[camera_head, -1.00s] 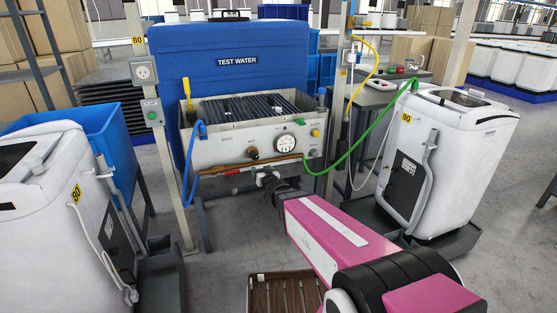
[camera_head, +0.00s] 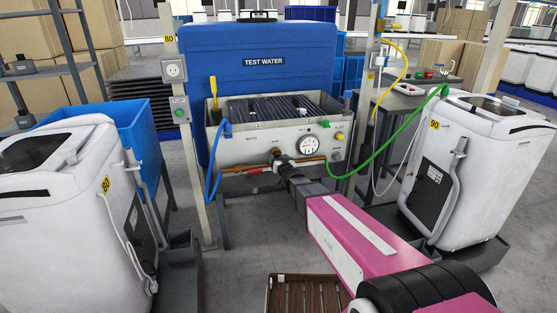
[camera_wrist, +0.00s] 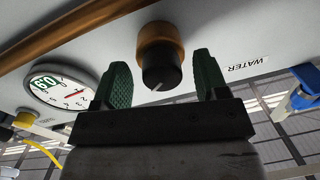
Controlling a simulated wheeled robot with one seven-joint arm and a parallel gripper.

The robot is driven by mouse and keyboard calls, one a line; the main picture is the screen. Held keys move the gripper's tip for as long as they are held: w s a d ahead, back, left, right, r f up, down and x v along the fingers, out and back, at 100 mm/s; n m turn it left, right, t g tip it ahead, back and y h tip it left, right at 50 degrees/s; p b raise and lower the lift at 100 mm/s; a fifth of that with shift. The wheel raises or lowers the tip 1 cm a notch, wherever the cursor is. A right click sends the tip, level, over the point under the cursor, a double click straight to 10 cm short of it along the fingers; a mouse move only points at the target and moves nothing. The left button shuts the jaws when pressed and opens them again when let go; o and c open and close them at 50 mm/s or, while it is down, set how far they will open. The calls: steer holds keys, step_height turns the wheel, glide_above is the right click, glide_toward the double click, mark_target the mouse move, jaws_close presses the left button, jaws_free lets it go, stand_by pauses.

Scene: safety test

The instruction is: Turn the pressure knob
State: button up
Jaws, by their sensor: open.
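A black knob with a copper-coloured collar (camera_wrist: 160,60) is on the pale panel of the test rig, in the middle of the wrist view. My gripper (camera_wrist: 161,66) is open, with one green fingertip on each side of the knob and a visible gap on both sides. I see no contact. In the head view my gripper (camera_head: 281,164) is at the panel front, left of the gauge, and mostly hides the knob. The round white pressure gauge (camera_head: 309,145) is right of it; it also shows at the left in the wrist view (camera_wrist: 62,88).
A copper pipe (camera_head: 252,167) runs along the panel below the knob. A blue hose (camera_head: 213,180) hangs at the left and a green hose (camera_head: 402,128) at the right. White machines stand on the left (camera_head: 60,205) and right (camera_head: 475,165).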

steer(key=shift+w+a, duration=0.1)
steer(key=shift+w, duration=0.2)
steer(key=shift+c, duration=0.3)
steer(key=c, duration=0.9)
steer(key=shift+o, duration=0.2)
steer(key=shift+m, duration=0.3)
steer(key=m, duration=0.5)
steer(key=shift+a+m, duration=0.1)
steer(key=shift+m, duration=0.3)
steer(key=m, duration=0.7)
steer(key=shift+s+t, duration=0.1)
steer(key=shift+t, duration=0.3)
